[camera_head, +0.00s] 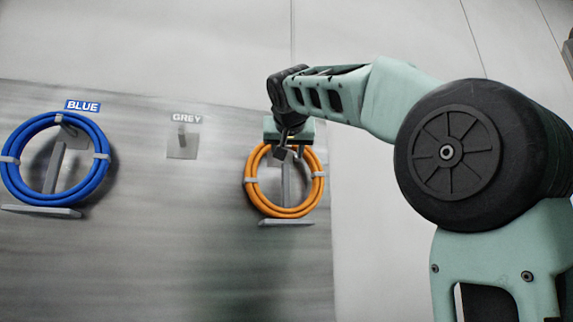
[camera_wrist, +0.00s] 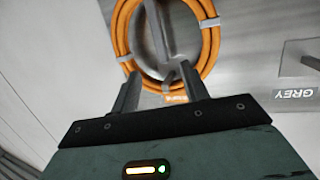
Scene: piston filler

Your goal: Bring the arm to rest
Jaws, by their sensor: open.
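My arm reaches in from the right, and my gripper (camera_head: 287,152) is in front of the top of an orange coil (camera_head: 262,205) at the right side of the board. In the wrist view my gripper (camera_wrist: 160,88) has its two fingers spread apart with nothing held between them. Whether a finger touches the coil cannot be told. The coil hangs on its holder, and my gripper covers part of its top in the head view.
A blue coil (camera_head: 100,180) hangs at the left under a BLUE label (camera_head: 83,106). An empty grey hook (camera_head: 183,143) is between the coils under a GREY label (camera_head: 187,118). Small shelves jut out below both coils. The pale wall right of the board is bare.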

